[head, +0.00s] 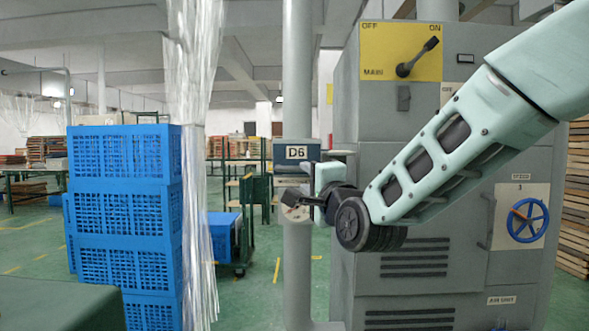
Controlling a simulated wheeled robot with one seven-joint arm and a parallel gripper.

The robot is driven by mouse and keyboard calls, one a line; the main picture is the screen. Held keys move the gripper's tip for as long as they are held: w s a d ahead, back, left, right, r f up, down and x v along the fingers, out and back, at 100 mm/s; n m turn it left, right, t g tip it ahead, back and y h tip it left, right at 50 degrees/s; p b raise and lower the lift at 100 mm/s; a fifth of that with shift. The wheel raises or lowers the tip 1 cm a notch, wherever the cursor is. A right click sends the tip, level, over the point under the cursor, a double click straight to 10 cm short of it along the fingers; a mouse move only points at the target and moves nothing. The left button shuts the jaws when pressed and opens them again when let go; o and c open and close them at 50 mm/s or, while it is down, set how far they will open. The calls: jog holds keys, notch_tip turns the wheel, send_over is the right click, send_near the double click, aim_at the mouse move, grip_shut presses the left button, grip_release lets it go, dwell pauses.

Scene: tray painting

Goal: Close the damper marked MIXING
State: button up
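No label reading MIXING is legible in the head view, and I cannot identify a damper by that name. My gripper (283,200) is at mid-picture, in front of a pale vertical pipe (298,90). Its dark fingers point left and are seen nearly from the side, so I cannot tell whether they are open or shut. A small pale, round-looking piece with a reddish mark (293,212) shows at the pipe behind the fingers, mostly hidden by them. A dark sign marked D6 (297,152) is just above the gripper.
A grey cabinet (400,230) fills the right, with a yellow MAIN switch panel (378,50), its lever toward ON, and a blue handwheel (527,221). Stacked blue crates (122,215) and a clear strip curtain (196,130) stand left. Green floor (262,290) is open between.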

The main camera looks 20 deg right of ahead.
aim_at(296, 170)
jog(key=x, duration=0.7)
jog(key=shift+w, duration=0.35)
jog(key=shift+c, duration=0.3)
